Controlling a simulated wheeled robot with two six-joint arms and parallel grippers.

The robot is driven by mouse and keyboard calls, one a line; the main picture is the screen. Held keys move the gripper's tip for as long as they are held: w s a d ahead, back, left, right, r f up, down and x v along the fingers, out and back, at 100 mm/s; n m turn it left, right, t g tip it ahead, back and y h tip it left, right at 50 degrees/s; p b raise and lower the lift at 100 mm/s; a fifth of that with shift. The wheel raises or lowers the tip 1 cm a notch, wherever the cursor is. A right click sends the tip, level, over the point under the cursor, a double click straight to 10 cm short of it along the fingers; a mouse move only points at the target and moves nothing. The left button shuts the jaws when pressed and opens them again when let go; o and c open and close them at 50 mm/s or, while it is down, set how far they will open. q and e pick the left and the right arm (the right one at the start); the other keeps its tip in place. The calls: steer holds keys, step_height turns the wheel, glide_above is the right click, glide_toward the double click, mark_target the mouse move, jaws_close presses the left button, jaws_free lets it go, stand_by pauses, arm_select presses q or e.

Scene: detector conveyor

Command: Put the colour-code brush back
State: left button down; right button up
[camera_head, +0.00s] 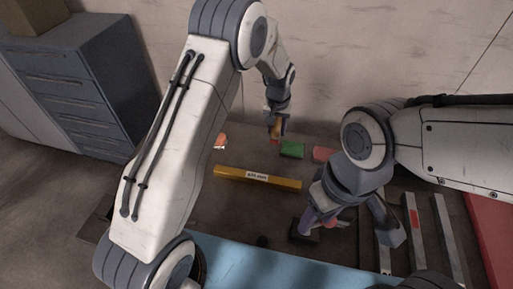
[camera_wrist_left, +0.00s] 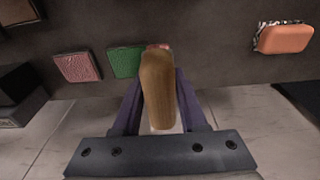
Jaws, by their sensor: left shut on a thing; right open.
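My left gripper (camera_head: 276,128) is shut on a brush with a wooden handle (camera_wrist_left: 160,82) at the far side of the table. The handle stands up between the fingers in the left wrist view. Its lower end is hidden there, with a bit of red showing behind it. A green pad (camera_head: 292,149) and a pink pad (camera_head: 324,154) lie in a row beside it; they also show in the left wrist view as the green pad (camera_wrist_left: 127,62) and pink pad (camera_wrist_left: 77,67). My right gripper (camera_head: 348,224) is open near the table's middle right.
An orange block with a bristly edge (camera_wrist_left: 283,38) lies apart, partly hidden by my left arm in the head view (camera_head: 220,142). A yellow labelled bar (camera_head: 230,175) lies mid-table. A small dark box (camera_head: 303,236), grey rails (camera_head: 450,240) and a blue surface (camera_head: 270,268) are nearer.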

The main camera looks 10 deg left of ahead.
arm_select(q)
steer(key=w+d+r, duration=0.2)
steer(key=w+d, duration=0.1)
steer(key=d, duration=0.1)
steer(key=a+f+p, duration=0.1)
steer(key=a+f, duration=0.1)
steer(key=a, duration=0.2)
steer(key=a+f+p, duration=0.1)
steer(key=a+f, duration=0.1)
steer(key=a, duration=0.1)
steer(key=a+f+p, duration=0.2)
steer(key=a, duration=0.2)
steer(key=shift+s+a+f, duration=0.3)
steer(key=shift+f, duration=0.1)
step_height(320, 180, down, 3)
steer(key=shift+f+p, duration=0.1)
steer(key=shift+p, duration=0.75)
steer(key=shift+f, duration=0.3)
steer(key=shift+f, duration=0.1)
